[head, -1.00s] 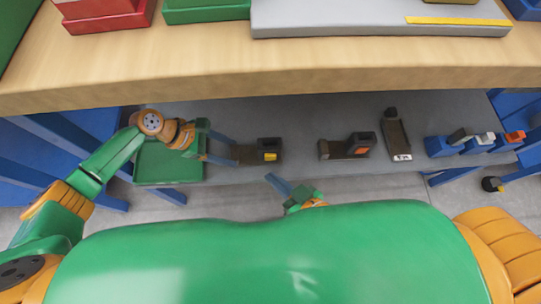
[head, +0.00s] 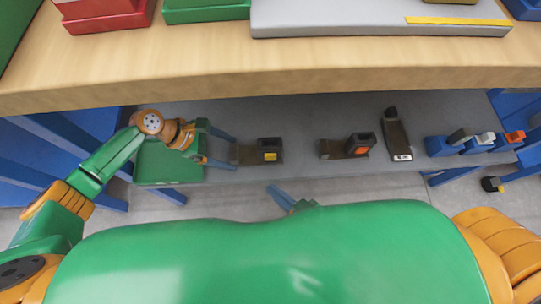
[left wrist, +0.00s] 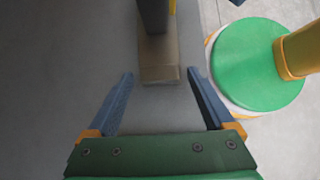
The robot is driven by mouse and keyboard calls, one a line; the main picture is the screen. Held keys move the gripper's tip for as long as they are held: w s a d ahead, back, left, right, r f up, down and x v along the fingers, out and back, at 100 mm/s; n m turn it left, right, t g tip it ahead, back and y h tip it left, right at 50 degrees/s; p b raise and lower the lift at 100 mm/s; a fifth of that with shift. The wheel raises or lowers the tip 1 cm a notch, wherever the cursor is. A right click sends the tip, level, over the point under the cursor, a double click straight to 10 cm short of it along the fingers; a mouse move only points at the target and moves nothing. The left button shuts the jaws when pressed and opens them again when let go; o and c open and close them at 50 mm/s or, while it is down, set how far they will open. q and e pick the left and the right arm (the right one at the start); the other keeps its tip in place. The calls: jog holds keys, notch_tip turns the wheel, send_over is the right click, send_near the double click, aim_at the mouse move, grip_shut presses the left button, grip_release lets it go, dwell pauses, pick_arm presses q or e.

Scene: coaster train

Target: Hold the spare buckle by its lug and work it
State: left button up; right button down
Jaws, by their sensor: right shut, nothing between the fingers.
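A buckle with a dark housing and a yellow button (head: 270,152) lies on the grey lower surface, its flat brown lug (head: 243,155) pointing left. In the left wrist view, the lug (left wrist: 160,72) shows just ahead, its near end between the fingertips, with a gap on both sides. My left gripper (head: 236,153) is open there; its two blue fingers also show in the left wrist view (left wrist: 160,73). My right gripper (head: 270,188) is shut and empty, low in the middle, mostly hidden behind my green body.
A buckle with an orange button (head: 358,150) and a dark upright piece with a white label (head: 398,140) stand to the right. A green tray (head: 165,176) lies under my left wrist. A wooden shelf edge (head: 300,82) overhangs.

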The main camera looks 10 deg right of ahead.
pick_arm(q)
jog(key=shift+o, duration=0.3)
jog(key=v, duration=1.1)
jog(key=s+a+p, duration=0.1)
jog(key=s+p, duration=1.2)
jog(key=s, duration=0.1)
jog(key=shift+r, duration=0.35)
